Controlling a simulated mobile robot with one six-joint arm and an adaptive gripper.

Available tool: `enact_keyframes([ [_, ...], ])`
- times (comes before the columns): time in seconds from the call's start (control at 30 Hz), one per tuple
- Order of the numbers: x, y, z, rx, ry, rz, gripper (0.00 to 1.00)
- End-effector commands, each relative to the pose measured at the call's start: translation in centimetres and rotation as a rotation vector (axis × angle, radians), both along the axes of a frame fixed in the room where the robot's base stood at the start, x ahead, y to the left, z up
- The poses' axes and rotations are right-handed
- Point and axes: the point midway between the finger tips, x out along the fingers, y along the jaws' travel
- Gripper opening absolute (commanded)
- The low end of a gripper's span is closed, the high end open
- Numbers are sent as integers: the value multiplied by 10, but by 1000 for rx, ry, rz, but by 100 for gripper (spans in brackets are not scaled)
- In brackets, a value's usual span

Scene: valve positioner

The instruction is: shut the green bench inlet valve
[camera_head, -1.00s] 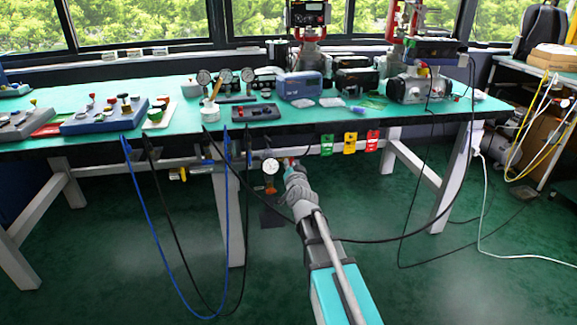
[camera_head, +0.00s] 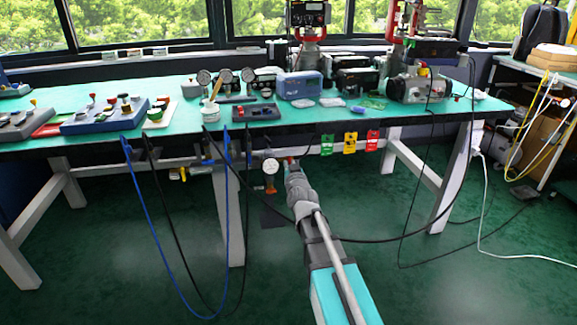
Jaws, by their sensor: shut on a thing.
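My gripper (camera_head: 291,165) is at the pipe under the bench's front edge, just right of a round gauge (camera_head: 270,166). It is small and seen from behind along my arm. It is shut on what I take to be the handle of the green bench inlet valve, which the gripper and wrist hide. A small reddish fitting (camera_head: 287,159) shows just beyond the gripper. The handle's angle cannot be seen.
The green-topped bench (camera_head: 182,96) carries instruments above my gripper. Green (camera_head: 327,145), yellow (camera_head: 350,143) and red (camera_head: 372,141) tags hang to the right. A blue hose (camera_head: 150,225) loops at left; a black cable (camera_head: 420,222) crosses near my arm.

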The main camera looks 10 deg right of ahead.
Motion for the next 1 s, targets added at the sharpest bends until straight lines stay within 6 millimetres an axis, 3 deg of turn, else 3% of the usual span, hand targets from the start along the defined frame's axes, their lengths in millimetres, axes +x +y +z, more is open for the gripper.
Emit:
enact_keyframes([
  [0.23, -2, 1, -1, -3, 4, 2, 0],
  [0.27, -2, 1, -1, -3, 4, 2, 16],
  [0.43, -1, 1, -1, -2, 2, 2, 47],
  [0.8, -1, 0, 0, 0, 1, 0, 49],
  [1.0, -11, 0, 0, 0, 0, 0, 49],
])
